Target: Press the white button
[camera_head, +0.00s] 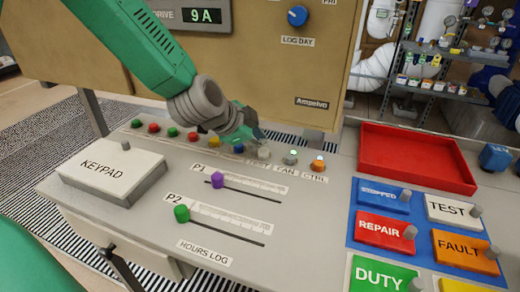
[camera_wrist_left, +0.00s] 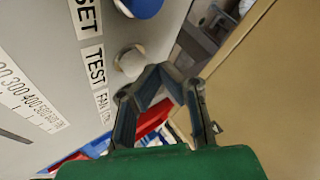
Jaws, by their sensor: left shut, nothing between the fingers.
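The white button (camera_head: 264,153) is at the back of the console, behind the TEST label (camera_head: 258,163). In the left wrist view the white button (camera_wrist_left: 131,63) is round, on a short stem, next to the TEST label (camera_wrist_left: 95,68). My left gripper (camera_head: 250,132) is shut and empty, just above and behind the button in the head view. In the left wrist view the fingertips (camera_wrist_left: 160,72) are close to the button's edge; I cannot tell whether they touch it. My right gripper is not in view.
A row of coloured buttons (camera_head: 172,132) runs left of the white one, with a blue button (camera_head: 239,148) closest. Grey and orange buttons (camera_head: 318,164) stand to its right. A tan panel (camera_head: 290,75) rises behind. Sliders (camera_head: 218,180) and a red tray (camera_head: 415,155) are nearby.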

